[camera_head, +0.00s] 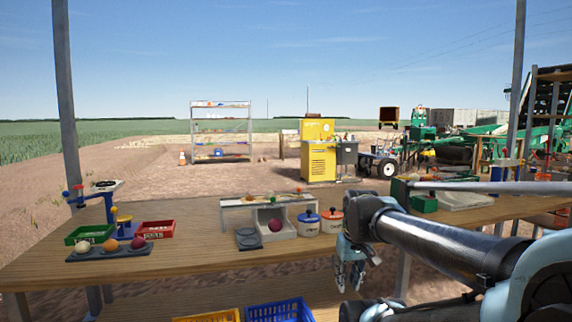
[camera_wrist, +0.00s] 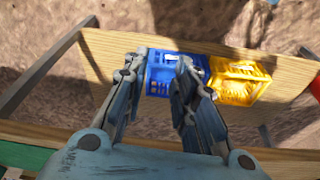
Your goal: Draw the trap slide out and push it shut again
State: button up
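I cannot surely pick out the trap slide. A pale bench-like stand (camera_head: 232,205) is on the wooden table (camera_head: 190,272), with a red onion (camera_head: 275,225) in the box-like opening beneath its top. A flat grey plate with a round marking (camera_head: 248,238) lies beside that opening, on the left. My gripper (camera_head: 349,284) hangs at the table's front edge, to the right of the stand and apart from it. In the wrist view, my gripper's fingers (camera_wrist: 155,100) are spread and hold nothing. They point down over the lower board, near a blue crate (camera_wrist: 158,75).
Two lidded pots, blue (camera_head: 308,224) and red (camera_head: 332,221), stand right of the stand. At left are a green tray (camera_head: 80,238), a red tray (camera_head: 165,229) and a dark rack (camera_head: 85,255) with onions. A yellow crate (camera_wrist: 240,85) is below, beside the blue one.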

jog(key=w+a+r+n+y, duration=0.1)
jog(key=w+a+r+n, duration=0.4)
jog(key=w+r, duration=0.5)
jog(key=w+a+r+n+t+y, duration=0.1)
jog(key=w+a+r+n, duration=0.3)
jog(key=w+a+r, duration=0.6)
jog(key=w+a+r+n+y, duration=0.1)
jog(key=w+a+r+n, duration=0.25)
jog(key=w+r, duration=0.7)
send_near(270, 196)
jog(key=shift+n, duration=0.25)
jog(key=s+f, duration=0.1)
jog(key=f, duration=0.1)
jog(key=s+f, duration=0.1)
jog(key=f, duration=0.2)
jog(key=s+a+f, duration=0.1)
jog(key=f, duration=0.1)
jog(key=shift+s+f, duration=0.1)
jog(key=shift+f, duration=0.1)
grip_shut()
jog(key=shift+s, duration=0.1)
